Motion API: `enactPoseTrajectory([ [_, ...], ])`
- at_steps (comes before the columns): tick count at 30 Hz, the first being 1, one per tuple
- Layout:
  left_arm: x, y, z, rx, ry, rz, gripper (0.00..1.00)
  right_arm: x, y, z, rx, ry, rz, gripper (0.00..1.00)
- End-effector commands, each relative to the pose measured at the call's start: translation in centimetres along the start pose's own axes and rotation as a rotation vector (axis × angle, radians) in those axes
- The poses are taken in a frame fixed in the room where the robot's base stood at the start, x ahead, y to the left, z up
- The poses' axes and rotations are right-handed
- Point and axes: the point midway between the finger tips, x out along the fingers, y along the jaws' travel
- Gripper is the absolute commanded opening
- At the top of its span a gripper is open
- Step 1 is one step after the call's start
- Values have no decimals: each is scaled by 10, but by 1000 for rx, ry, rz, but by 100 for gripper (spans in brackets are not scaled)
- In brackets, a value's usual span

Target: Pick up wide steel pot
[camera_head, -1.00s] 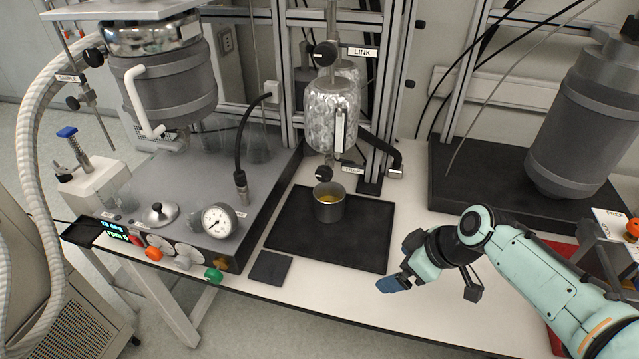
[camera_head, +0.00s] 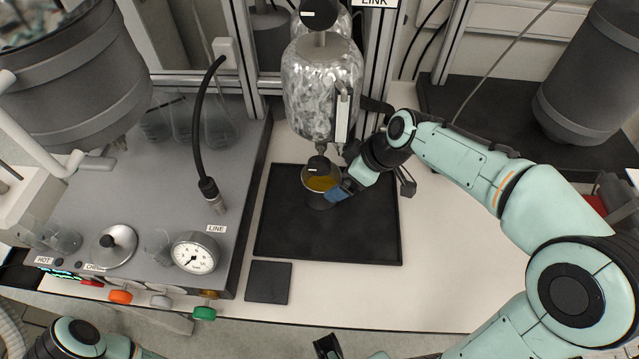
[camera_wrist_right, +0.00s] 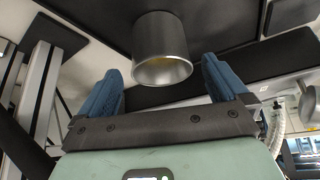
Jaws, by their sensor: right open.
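The wide steel pot (camera_head: 318,199) stands upright on the black tray, under the foil-wrapped vessel, with yellow contents showing inside. A black knob on the vessel hides part of its rim in the head view. My right gripper (camera_head: 341,189) is at the pot's right side, reaching in from the right. In the right wrist view the open blue fingers (camera_wrist_right: 164,88) lie to either side of the pot (camera_wrist_right: 161,48), with gaps on both sides; the pot is a little beyond the fingertips.
The black tray (camera_head: 345,240) has free room in front of the pot. The foil-wrapped vessel (camera_head: 322,88) hangs close above. A grey console with a gauge (camera_head: 195,253) stands left, and a small black pad (camera_head: 268,282) lies in front. White bench is clear to the right.

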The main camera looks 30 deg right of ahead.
Motion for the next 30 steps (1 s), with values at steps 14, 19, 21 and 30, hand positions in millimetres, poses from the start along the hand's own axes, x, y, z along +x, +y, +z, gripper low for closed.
enactPoseTrajectory([
  [14, 0, 0, 0, 0, 1, 0, 43, 56, 0, -2, 0, -2, -3, 100],
  [19, -1, 1, 0, 1, 1, 0, 43, 81, 0, -4, 0, -2, -3, 100],
  [21, -1, 1, 0, 1, 1, 0, 43, 87, 1, -4, 0, 0, -1, 100],
  [30, -1, 1, 0, 1, 1, 0, 43, 90, 1, -4, 0, 1, 1, 94],
])
